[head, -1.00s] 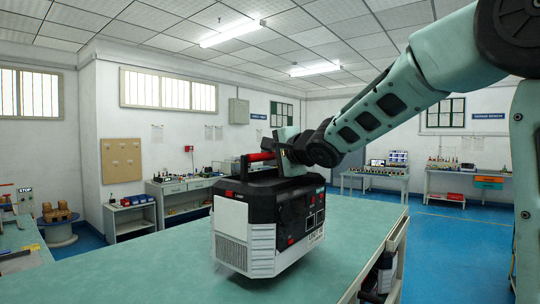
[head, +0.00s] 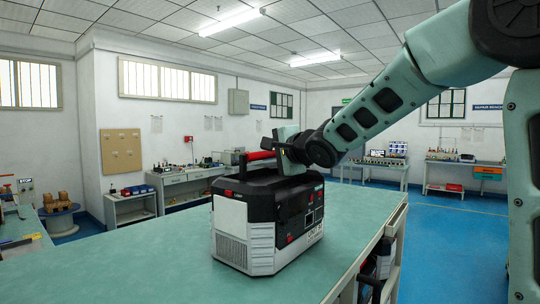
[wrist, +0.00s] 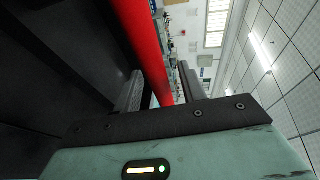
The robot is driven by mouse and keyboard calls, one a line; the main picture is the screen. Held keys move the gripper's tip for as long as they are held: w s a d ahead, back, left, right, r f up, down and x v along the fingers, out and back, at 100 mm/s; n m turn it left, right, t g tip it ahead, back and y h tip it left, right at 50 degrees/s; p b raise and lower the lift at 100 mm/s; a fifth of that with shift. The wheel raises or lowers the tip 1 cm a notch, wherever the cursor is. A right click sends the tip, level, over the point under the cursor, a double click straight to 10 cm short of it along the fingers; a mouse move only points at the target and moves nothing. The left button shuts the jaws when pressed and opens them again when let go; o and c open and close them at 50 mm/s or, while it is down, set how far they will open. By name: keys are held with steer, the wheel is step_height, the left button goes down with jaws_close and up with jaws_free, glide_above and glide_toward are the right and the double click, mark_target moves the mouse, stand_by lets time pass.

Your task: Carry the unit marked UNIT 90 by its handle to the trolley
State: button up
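A black and white box-shaped unit (head: 262,228) with a red top handle (head: 262,155) is over the green bench top in the head view. Dark printing shows low on its right side, too small to read surely. My gripper (head: 290,152) is at the handle. I cannot make out a trolley.
The green bench top (head: 150,268) is clear around the unit. Its right edge has a shelf below with another dark unit (head: 386,262), partly hidden. Blue floor (head: 440,240) lies open to the right. Back benches (head: 376,167) carry equipment.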

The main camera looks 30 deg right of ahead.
steer(key=shift+s+r, duration=0.2)
steer(key=shift+s, duration=0.2)
steer(key=p+v, duration=0.1)
steer(key=v, duration=1)
steer(key=shift+p, duration=0.3)
